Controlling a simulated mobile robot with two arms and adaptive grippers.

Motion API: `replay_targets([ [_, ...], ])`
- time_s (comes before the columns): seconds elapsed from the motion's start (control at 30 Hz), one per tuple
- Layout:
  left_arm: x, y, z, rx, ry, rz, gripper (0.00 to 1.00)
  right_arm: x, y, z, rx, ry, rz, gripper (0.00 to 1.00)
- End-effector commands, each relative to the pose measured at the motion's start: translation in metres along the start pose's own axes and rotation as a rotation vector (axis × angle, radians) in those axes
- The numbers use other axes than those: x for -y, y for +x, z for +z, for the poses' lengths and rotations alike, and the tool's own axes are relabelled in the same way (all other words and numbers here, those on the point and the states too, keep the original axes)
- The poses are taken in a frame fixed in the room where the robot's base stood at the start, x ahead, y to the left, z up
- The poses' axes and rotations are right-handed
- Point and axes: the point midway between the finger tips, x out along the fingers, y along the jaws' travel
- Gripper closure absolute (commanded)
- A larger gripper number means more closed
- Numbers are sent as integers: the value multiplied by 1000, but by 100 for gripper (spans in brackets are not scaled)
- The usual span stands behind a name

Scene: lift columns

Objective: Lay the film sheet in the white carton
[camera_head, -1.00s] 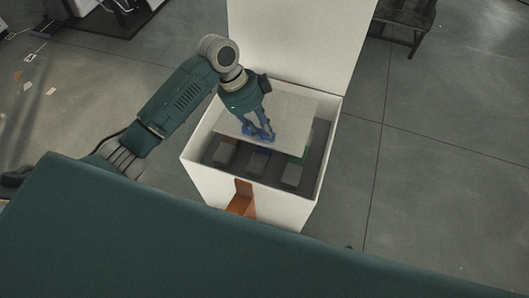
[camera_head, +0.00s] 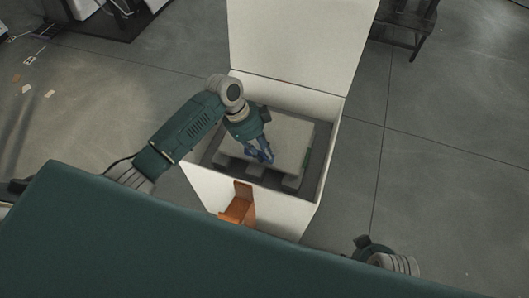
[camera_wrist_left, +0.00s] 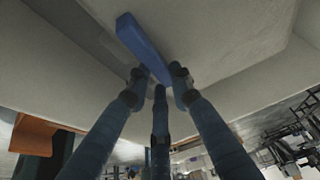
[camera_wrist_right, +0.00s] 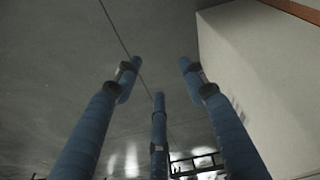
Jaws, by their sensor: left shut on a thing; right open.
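The white carton (camera_head: 285,207) stands open in the head view, its tall lid (camera_head: 300,40) raised at the back. The film sheet (camera_head: 290,137), pale and flat, is inside the carton's walls, above grey blocks (camera_head: 291,183). My left gripper (camera_head: 262,157) reaches in from above and is shut at the sheet's front side, on its blue tab (camera_wrist_left: 143,47). I cannot tell whether the sheet touches the blocks. My right gripper (camera_wrist_right: 158,70) is open and empty outside the carton, beside a pale wall in the right wrist view.
An orange bracket (camera_head: 238,207) is on the carton's front. A green piece (camera_head: 307,160) shows by the sheet's right side. A dark chair-like stand (camera_head: 403,25) is at the back right. The floor right of the carton is clear.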

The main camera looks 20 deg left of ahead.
Motion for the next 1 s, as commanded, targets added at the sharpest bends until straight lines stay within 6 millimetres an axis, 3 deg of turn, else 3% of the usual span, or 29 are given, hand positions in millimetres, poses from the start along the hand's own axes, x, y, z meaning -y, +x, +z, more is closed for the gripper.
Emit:
replay_targets([
  [0.5,0,11,5,0,-1,0,98,0,-9,-3,-4,1,0,58],
  [0.53,0,11,5,0,-1,0,77,0,-9,-3,-3,1,0,58],
  [0.63,0,11,5,0,-1,0,60,0,-9,-3,-3,1,0,58],
  [1.0,0,4,2,-1,1,-2,60,0,-10,-5,-12,2,0,58],
])
